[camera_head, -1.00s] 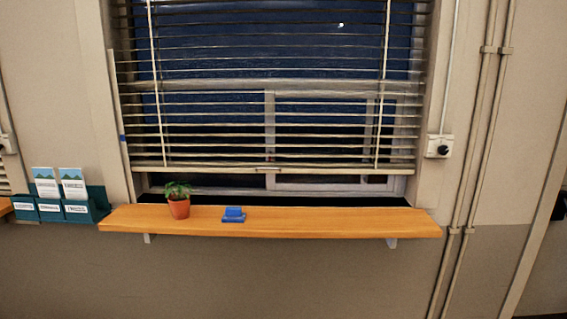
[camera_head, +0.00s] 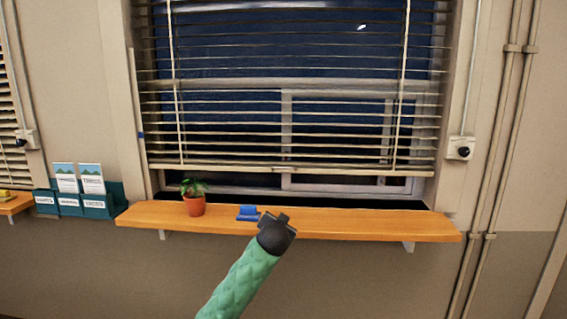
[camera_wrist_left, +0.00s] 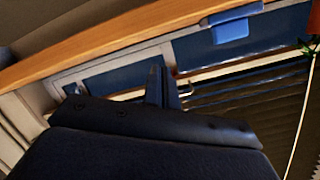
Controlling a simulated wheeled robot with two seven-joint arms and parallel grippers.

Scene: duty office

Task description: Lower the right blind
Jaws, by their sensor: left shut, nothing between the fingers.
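The right blind (camera_head: 290,120) hangs over the middle window in the head view, with its bottom rail (camera_head: 230,168) a little above the sill, so a strip of window shows below. A small handle (camera_head: 283,168) sits at the middle of the rail. My left gripper (camera_head: 283,218), on a green-sleeved arm, is in front of the shelf and lower in the picture than the handle. It is shut and empty. In the left wrist view its fingers (camera_wrist_left: 161,84) point toward the window, with a small hook-like handle (camera_wrist_left: 187,90) beside them; whether they touch is unclear. My right gripper is out of view.
A wooden shelf (camera_head: 340,222) juts out below the window. It holds a potted plant (camera_head: 194,199) and a small blue object (camera_head: 247,213). Leaflet holders (camera_head: 83,200) are at left, near another blind (camera_head: 10,110). A wall box with a black knob (camera_head: 460,148) is at right.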

